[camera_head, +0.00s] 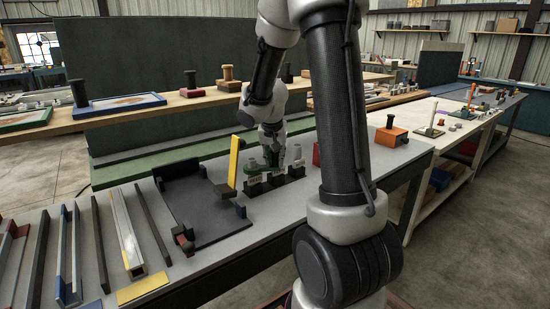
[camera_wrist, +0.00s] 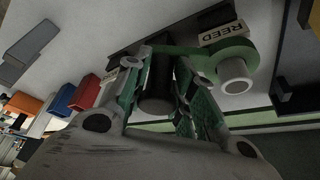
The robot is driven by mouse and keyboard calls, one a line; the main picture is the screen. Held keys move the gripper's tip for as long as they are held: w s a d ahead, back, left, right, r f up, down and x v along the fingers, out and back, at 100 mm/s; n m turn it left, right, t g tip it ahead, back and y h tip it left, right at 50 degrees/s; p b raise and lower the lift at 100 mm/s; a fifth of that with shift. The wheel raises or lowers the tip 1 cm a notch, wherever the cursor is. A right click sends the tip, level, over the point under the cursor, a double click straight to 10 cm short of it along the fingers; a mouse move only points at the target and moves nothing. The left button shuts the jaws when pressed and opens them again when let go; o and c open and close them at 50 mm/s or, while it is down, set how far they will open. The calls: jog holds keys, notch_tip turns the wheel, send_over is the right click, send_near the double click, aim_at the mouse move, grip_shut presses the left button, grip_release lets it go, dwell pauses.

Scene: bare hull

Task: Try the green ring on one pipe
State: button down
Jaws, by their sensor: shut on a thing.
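My gripper (camera_head: 272,152) is over the row of short grey pipes on the grey bench. In the wrist view its fingers (camera_wrist: 160,95) are shut on the dark upright handle (camera_wrist: 154,88) of the green ring (camera_wrist: 211,60). The ring's flat green arm runs from the handle to a grey pipe (camera_wrist: 234,74), whose end shows inside the ring. The ring appears to be around this pipe; how far down it sits I cannot tell. A label reading REED is beside it. In the head view the ring (camera_head: 251,168) is at the left pipe; another pipe (camera_head: 297,153) stands right.
A red block (camera_head: 316,154) and an orange block with a black knob (camera_head: 391,136) stand to the right. Long bars cover the bench's left end.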

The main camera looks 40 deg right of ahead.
dwell(0.4)
jog(key=shift+r, duration=6)
